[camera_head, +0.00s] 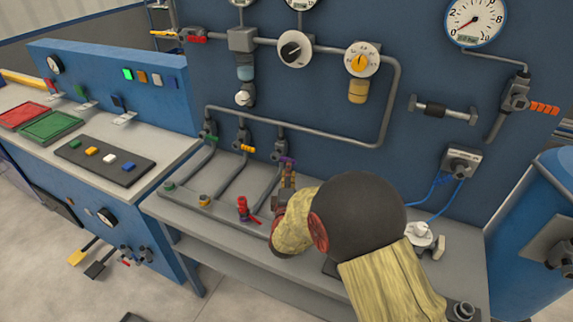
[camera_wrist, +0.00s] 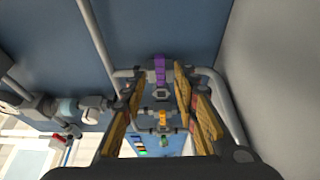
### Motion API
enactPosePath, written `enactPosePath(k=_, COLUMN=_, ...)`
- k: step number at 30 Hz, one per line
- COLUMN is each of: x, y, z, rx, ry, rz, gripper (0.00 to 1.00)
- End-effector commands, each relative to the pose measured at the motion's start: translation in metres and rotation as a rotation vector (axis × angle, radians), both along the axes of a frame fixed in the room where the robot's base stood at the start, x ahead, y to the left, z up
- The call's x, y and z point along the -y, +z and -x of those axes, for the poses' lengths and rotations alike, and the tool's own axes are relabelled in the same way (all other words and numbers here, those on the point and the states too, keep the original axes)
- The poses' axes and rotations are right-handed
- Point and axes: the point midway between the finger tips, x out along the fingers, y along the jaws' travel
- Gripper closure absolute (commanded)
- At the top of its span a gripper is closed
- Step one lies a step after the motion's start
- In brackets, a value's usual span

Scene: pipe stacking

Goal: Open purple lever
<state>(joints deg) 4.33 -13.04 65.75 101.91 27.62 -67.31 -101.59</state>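The purple lever (camera_head: 287,161) sits on the rightmost of three valves on the pipes along the blue wall panel. In the wrist view the purple lever (camera_wrist: 159,70) shows as an upright purple bar between my two fingers, near their tips. My gripper (camera_head: 287,177) is just in front of and below the lever in the head view, partly hidden by my arm. In the wrist view my gripper (camera_wrist: 159,85) is open, with a visible gap on each side of the lever. Whether a finger touches it I cannot tell.
An orange lever (camera_head: 247,148) and a green lever (camera_head: 210,138) stand on the valves to the left. A red valve (camera_head: 243,208) stands on the bench left of my gripper. Grey pipes (camera_head: 265,195) run along the bench. A white knob (camera_head: 421,236) is at the right.

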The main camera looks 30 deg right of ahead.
Motion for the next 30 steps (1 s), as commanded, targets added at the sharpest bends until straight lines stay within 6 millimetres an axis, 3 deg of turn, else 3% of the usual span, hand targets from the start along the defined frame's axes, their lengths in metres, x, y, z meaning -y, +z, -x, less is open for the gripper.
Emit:
enactPosePath(k=12, x=0.028, y=-0.002, z=-0.048, rx=0.001, ry=0.001, rz=-0.002, gripper=0.70)
enactPosePath(k=23, x=0.030, y=0.000, z=-0.053, rx=-0.001, ry=0.002, rz=-0.003, gripper=0.70)
enactPosePath(k=30, x=0.029, y=0.000, z=-0.053, rx=-0.001, ry=0.002, rz=-0.003, gripper=0.84)
